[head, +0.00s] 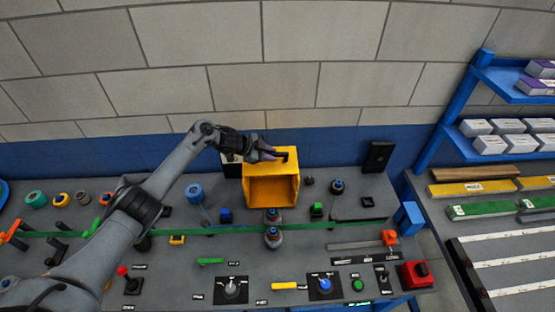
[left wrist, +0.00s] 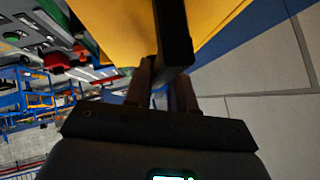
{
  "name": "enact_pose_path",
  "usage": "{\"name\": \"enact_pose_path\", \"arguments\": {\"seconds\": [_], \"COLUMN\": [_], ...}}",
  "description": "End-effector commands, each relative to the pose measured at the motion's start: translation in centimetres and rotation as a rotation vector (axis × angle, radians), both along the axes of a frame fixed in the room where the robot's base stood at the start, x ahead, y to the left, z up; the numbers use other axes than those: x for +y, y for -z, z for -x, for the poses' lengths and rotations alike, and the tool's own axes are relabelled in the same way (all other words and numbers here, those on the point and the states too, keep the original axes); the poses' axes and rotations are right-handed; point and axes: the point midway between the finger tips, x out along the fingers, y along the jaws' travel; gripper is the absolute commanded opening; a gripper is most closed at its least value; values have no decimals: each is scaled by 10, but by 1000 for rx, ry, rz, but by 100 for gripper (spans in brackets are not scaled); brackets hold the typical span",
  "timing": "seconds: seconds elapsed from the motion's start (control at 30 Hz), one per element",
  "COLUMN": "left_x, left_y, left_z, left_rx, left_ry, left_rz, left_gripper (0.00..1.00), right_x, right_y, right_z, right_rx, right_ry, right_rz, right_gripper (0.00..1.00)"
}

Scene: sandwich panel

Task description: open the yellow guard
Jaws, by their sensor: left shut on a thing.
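The yellow guard (head: 271,199) is a box-like cover standing at the back middle of the panel, its hollow side facing the front. A black handle (head: 285,155) sits on its upper edge. My left gripper (head: 268,154) reaches in from the left and is shut on this handle. In the left wrist view the black handle (left wrist: 172,35) runs between my left fingers (left wrist: 163,88), with the guard's yellow face (left wrist: 110,25) beyond. The fingers partly hide the handle. My right gripper is in neither view.
The grey panel bench (head: 200,270) carries several knobs, switches and a red button (head: 416,274). Two grey-blue knobs (head: 272,237) stand just in front of the guard. A green strip (head: 345,225) crosses the bench. A brick wall rises behind; a blue shelf (head: 465,120) stands right.

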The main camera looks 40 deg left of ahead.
Motion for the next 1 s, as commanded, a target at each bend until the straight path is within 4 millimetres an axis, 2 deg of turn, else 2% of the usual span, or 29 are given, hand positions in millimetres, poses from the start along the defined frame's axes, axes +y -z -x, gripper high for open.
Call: {"name": "enact_pose_path", "arguments": {"seconds": [0.17,0.53,0.57,0.67,1.0], "left_x": [7,8,7,7,8], "left_y": [4,6,6,6,3], "left_z": [2,3,3,3,2], "left_rx": [4,8,8,7,4], "left_ry": [-7,-6,-6,-6,-7], "left_rz": [-1,-3,-3,-2,-1], "left_gripper": [0,0,27,42,43], "right_x": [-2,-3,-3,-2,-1], "right_y": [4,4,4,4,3], "right_z": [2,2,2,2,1], "right_rx": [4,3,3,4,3], "right_ry": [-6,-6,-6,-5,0], "right_rz": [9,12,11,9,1], "right_gripper": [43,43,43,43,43]}}
